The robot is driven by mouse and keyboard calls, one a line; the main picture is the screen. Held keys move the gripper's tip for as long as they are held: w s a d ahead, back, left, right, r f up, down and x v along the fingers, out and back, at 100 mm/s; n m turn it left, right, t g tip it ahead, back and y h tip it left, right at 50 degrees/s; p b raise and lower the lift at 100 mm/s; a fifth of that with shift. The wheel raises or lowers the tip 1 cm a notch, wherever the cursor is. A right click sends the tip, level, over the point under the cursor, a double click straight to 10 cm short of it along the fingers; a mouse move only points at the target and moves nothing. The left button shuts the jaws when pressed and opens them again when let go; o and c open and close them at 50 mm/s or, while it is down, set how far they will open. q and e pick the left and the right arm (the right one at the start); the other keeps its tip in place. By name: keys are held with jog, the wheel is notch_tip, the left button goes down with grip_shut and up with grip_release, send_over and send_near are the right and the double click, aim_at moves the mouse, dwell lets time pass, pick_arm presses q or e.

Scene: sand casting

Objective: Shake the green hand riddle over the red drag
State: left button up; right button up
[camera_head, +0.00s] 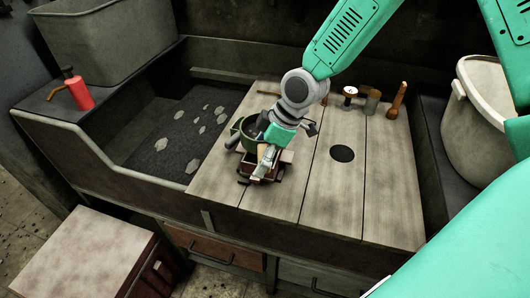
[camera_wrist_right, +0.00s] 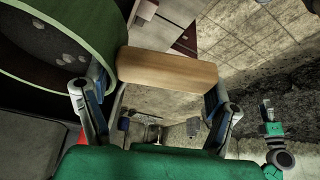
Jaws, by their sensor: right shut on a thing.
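The green hand riddle (camera_head: 238,134) is a round green sieve with a wooden handle (camera_wrist_right: 165,68). My right gripper (camera_head: 266,158) is shut on that handle, with one finger at each end of it in the right wrist view. The riddle's green rim and mesh (camera_wrist_right: 55,45) fill the upper left of the right wrist view. The red drag (camera_head: 284,169) is a small dark red frame on the wooden boards, under the gripper and partly hidden by it. The riddle is over or beside its far left edge; I cannot tell its height. A green and grey gripper, apparently my left (camera_wrist_right: 266,110), is small at the right.
A wooden board top (camera_head: 330,200) with a dark round hole surrounds the drag. A sand bin (camera_head: 185,130) lies to the left. Small tools (camera_head: 397,100) stand at the back edge. A red can (camera_head: 80,93) and a pale bucket (camera_head: 470,120) stand at the sides.

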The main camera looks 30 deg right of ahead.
aim_at(264, 143)
jog(key=shift+w+d+r, duration=0.1)
jog(key=shift+w+d, duration=0.9)
jog(key=shift+w, duration=0.05)
jog(key=shift+s+a, duration=0.9)
jog(key=shift+w+d, duration=1.15)
jog(key=shift+d, duration=0.15)
jog(key=shift+r, duration=2.45)
